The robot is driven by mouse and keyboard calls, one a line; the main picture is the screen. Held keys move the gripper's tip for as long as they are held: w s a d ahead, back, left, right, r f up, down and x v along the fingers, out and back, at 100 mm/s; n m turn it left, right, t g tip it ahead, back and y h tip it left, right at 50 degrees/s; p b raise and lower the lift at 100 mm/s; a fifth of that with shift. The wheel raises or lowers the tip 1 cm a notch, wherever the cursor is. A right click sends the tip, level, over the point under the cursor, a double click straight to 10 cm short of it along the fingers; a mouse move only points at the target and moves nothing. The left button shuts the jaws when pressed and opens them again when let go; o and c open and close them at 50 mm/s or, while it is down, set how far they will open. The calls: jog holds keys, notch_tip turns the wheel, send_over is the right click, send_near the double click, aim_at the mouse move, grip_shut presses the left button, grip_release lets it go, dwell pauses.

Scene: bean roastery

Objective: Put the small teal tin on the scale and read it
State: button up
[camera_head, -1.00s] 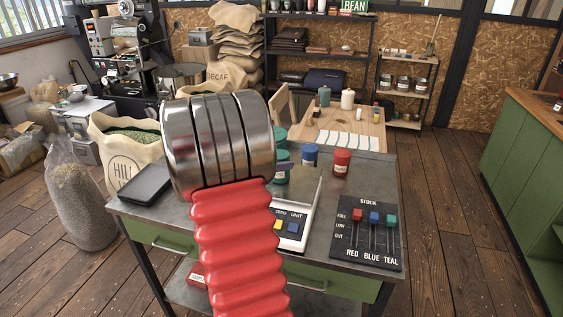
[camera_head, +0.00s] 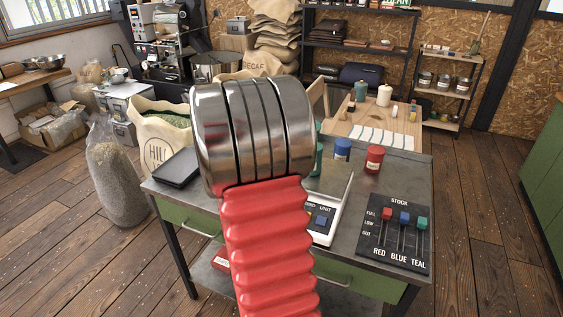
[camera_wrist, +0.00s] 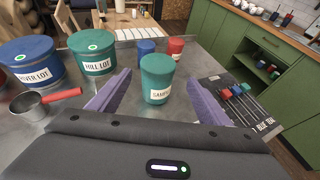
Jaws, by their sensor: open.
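The small teal tin (camera_wrist: 157,78), with a white label, stands upright on the grey bench in the wrist view. My gripper (camera_wrist: 158,84) is open, with a purple finger on each side of the tin and visible gaps between. In the head view my red arm and metal wrist hide most of the gripper, and only a teal sliver (camera_head: 318,158) shows beside the wrist. The white scale (camera_head: 325,212) with blue buttons is partly hidden by my arm; its display cannot be read.
A larger teal HILL LOT tin (camera_wrist: 92,52), a large blue tin (camera_wrist: 30,62) and a red-handled scoop (camera_wrist: 45,101) are left of the small tin. Small blue (camera_wrist: 146,47) and red (camera_wrist: 176,48) tins stand behind. A stock slider board (camera_head: 395,232) lies at right.

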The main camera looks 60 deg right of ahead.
jog(key=shift+a, duration=0.1)
jog(key=s+a+r+m+t+y, duration=0.1)
jog(key=a+m+t+y, duration=0.4)
jog(key=a, duration=2.1)
jog(key=s+a+r+m+t+y, duration=0.1)
jog(key=a+m+t+y, duration=0.3)
jog(key=a, duration=2.3)
jog(key=m+y, duration=0.4)
jog(key=m, duration=0.1)
jog(key=shift+t, duration=0.4)
jog(key=shift+s, duration=0.1)
